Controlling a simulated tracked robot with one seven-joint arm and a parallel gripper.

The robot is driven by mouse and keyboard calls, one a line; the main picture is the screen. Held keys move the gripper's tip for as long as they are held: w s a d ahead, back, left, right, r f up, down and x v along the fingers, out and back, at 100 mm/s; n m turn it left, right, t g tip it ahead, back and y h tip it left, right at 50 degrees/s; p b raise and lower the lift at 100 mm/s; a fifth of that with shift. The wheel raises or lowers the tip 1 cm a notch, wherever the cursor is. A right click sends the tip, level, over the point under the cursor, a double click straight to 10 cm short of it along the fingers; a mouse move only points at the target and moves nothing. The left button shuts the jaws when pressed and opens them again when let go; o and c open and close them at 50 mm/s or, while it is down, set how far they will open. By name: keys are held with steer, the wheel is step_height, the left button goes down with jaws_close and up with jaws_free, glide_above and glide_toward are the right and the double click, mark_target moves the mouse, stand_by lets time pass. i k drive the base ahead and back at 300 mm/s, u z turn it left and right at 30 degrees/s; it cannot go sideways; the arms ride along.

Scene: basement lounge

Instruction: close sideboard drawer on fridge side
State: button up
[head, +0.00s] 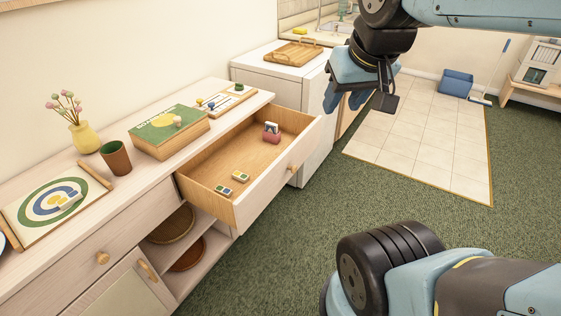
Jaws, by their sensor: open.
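The sideboard (138,208) is pale wood and stands along the left wall. Its drawer (268,196) on the side toward the white fridge (280,76) is pulled well out. The drawer has a round wooden knob (293,168) on its front. Inside lie small coloured boxes (240,175) and a red holder with cards (271,132). My gripper (360,100) is open and empty, up and to the right of the drawer front, apart from it. Its fingers show partly, behind a dark bracket.
On the sideboard top are a vase (84,137), a brown cup (116,158), a green game box (170,131) and a target board (56,205). Green carpet (300,235) before the drawer is clear. A blue dustpan (456,83) stands farther back.

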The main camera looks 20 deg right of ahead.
mark_target(269, 166)
steer(key=z, duration=0.15)
steer(key=i, duration=0.95)
steer(key=u, duration=0.1)
